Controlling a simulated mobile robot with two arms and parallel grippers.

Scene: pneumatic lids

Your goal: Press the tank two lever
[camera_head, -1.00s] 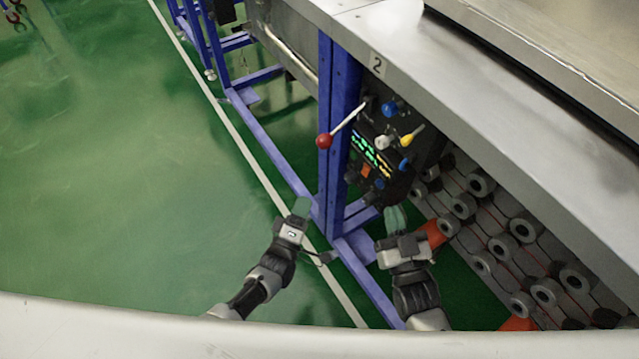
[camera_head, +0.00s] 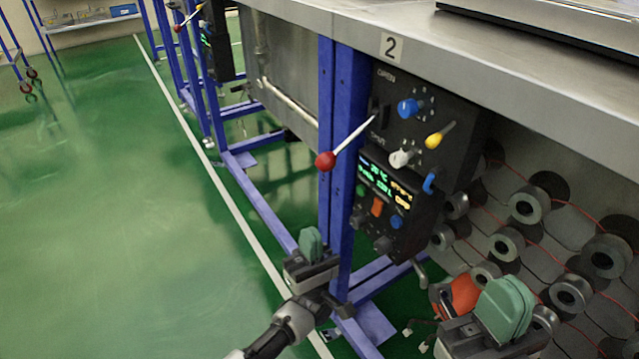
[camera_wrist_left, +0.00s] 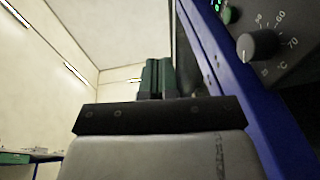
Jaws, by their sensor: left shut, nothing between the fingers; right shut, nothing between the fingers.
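The tank two lever is a pale rod with a red ball (camera_head: 325,160) at its lower left end. It comes out of the black control panel (camera_head: 430,120) under the "2" label (camera_head: 391,47) and sticks out past the blue post. My left gripper (camera_head: 312,243) is shut and empty, below the red ball and just left of the post. The left wrist view shows its closed green fingers (camera_wrist_left: 156,78) beside the post; the lever is not visible there. My right gripper (camera_head: 507,305) is shut and empty, at the lower right in front of the rollers.
The blue post (camera_head: 343,130) stands close to my left gripper. The steel tabletop (camera_head: 480,60) overhangs the panel. Blue, yellow and white knobs sit on the panel. Another red-balled lever (camera_head: 178,27) is on a farther tank. Green floor at left is open.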

